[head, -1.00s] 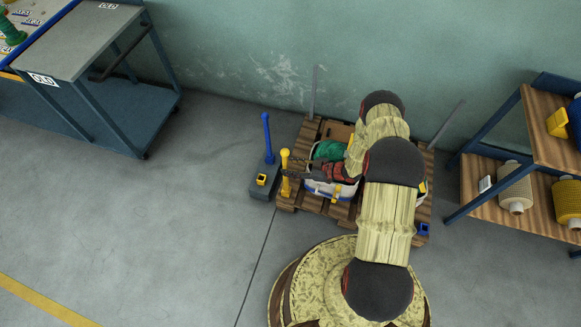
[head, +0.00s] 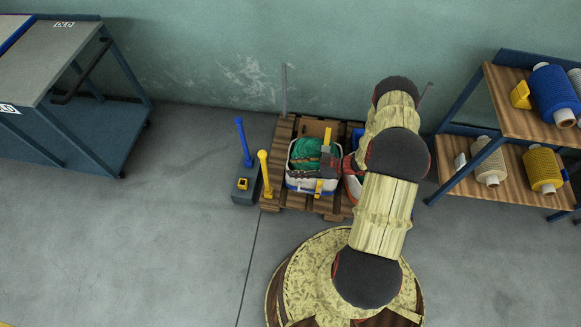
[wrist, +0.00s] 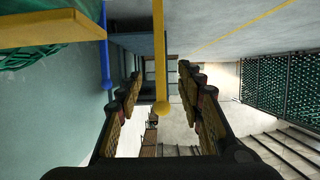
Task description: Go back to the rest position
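My gripper (wrist: 160,72) is open and empty in the wrist view, its two fingers well apart. A yellow post (wrist: 160,45) with a round knob shows between the fingers there, and nothing shows that they touch it. Green netting (wrist: 40,57) lies at the upper left of the wrist view behind a yellow bar. In the head view, the netting (head: 305,152) sits in a white basket (head: 300,183) on a wooden pallet (head: 283,130). My gripper's dark fingers are over the basket, right of the yellow post (head: 264,172). My arm hides the pallet's right part.
A blue post (head: 242,140) on a grey block stands left of the pallet. A grey-topped cart (head: 55,60) is at the upper left. A shelf (head: 505,100) with thread cones stands at the right. The wall is close behind the pallet. The floor at left is clear.

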